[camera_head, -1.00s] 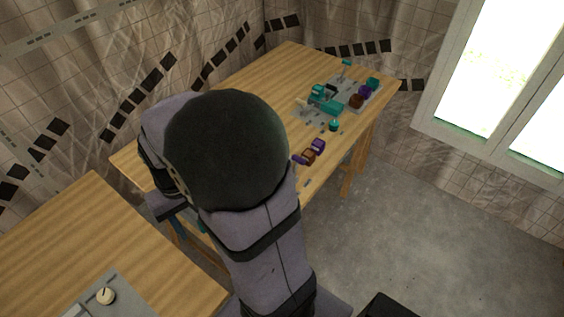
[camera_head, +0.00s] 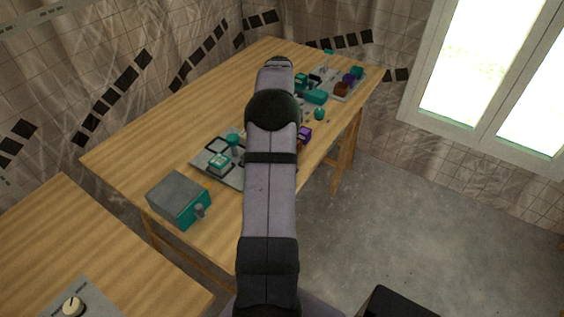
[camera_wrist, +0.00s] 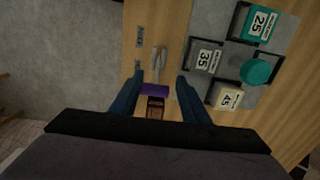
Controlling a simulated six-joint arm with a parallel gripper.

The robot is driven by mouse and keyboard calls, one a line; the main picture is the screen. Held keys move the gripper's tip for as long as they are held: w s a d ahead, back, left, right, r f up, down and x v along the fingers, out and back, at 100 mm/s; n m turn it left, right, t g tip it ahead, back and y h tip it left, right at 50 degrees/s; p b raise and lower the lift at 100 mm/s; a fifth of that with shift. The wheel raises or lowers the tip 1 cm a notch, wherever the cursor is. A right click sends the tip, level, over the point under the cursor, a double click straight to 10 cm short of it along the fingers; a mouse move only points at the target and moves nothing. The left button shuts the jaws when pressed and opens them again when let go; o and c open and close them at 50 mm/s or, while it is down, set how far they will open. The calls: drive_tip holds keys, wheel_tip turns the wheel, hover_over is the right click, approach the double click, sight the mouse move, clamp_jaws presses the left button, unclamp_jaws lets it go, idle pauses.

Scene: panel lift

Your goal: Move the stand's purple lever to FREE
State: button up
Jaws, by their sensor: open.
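In the wrist view my gripper (camera_wrist: 160,76) is open, with its two dark blue fingers pointing over the wooden table. A purple piece (camera_wrist: 155,90) sits between the fingers, with a brown block (camera_wrist: 155,106) just below it in the picture. I cannot tell whether the purple piece is the stand's lever. A slim grey part (camera_wrist: 160,64) lies beyond it, near the fingertips. Two small label plates (camera_wrist: 139,66) are on the wood to its left, too small to read. In the head view a purple piece (camera_head: 305,133) shows right of my arm, which hides my gripper there.
A grey board (camera_wrist: 206,24) carries blocks marked 25 (camera_wrist: 262,24), 35 (camera_wrist: 207,58) and 45 (camera_wrist: 228,97), around a teal knob (camera_wrist: 256,72). A grey-and-teal box (camera_head: 178,198) stands at the table's near end. More coloured parts (camera_head: 340,80) stand at the far end.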

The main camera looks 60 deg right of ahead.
drive_tip(key=shift+s+d, duration=0.4)
drive_tip(key=shift+d, duration=0.2)
drive_tip(key=shift+f, duration=0.4)
drive_tip(key=shift+w+f+p, duration=0.1)
drive_tip(key=shift+f+p, duration=0.9)
drive_tip(key=shift+f, duration=2.4)
clamp_jaws()
